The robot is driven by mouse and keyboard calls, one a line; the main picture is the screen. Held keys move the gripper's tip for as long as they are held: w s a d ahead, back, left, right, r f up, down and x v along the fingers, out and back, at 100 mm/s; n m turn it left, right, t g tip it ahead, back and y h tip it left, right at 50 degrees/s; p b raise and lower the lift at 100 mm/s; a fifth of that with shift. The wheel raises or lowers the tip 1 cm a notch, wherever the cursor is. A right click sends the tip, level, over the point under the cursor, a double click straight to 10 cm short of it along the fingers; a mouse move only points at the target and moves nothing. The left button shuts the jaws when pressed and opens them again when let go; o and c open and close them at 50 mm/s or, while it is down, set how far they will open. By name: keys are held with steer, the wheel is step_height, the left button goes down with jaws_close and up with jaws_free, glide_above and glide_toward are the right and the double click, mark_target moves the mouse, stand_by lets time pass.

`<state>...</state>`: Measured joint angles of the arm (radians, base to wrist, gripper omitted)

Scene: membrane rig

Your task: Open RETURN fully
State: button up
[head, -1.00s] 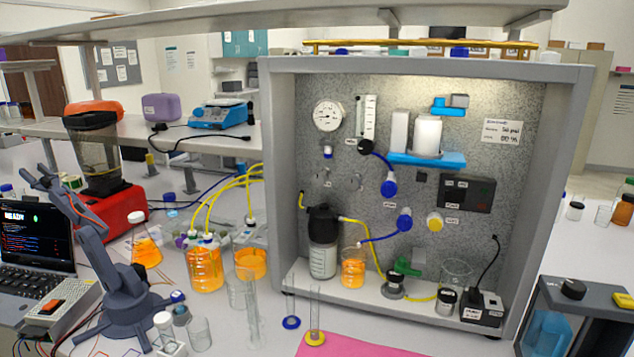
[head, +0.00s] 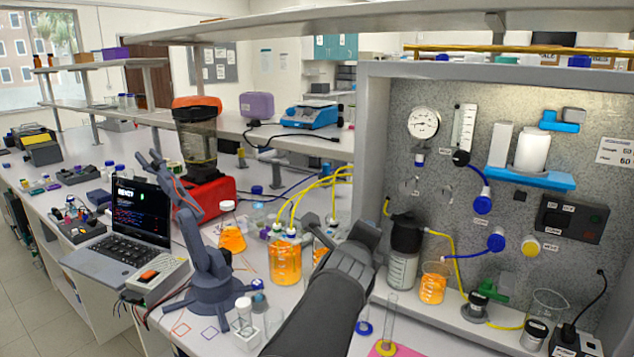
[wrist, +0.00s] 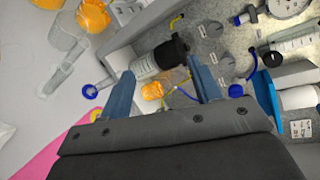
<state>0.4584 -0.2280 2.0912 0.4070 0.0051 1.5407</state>
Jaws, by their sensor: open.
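Several valve knobs sit on the rig's grey speckled panel. In the head view I see an upper blue knob (head: 482,204), a lower blue knob (head: 496,242) and a yellow knob (head: 530,246). A green-handled part (head: 491,288) is low on the shelf. The small labels are too blurred to tell which is RETURN. My gripper (head: 367,230) is left of the panel, in front of the black-capped bottle, apart from the knobs. In the wrist view my gripper (wrist: 161,80) is open and empty, its two fingers spread toward the rig. A blue knob (wrist: 236,90) shows just right of the right finger.
The black-capped bottle (head: 403,262) and a beaker of orange liquid (head: 433,285) stand on the rig shelf, with yellow tubing around them. Orange flasks (head: 285,262) with yellow tubes stand left of my gripper. A glass cylinder (head: 390,318) stands in front of the rig.

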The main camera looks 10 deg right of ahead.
steer(key=w+d+r+m+h, duration=0.2)
steer(key=w+d+m, duration=0.15)
steer(key=m, duration=0.25)
steer(key=m+h, duration=0.4)
steer(key=m, duration=0.9)
glide_toward(410, 184)
steer(key=x, duration=0.8)
steer(key=f+x, duration=0.1)
steer(key=x, duration=0.4)
steer(key=shift+w+a, duration=0.25)
steer(key=shift+w, duration=0.05)
steer(key=c, duration=1)
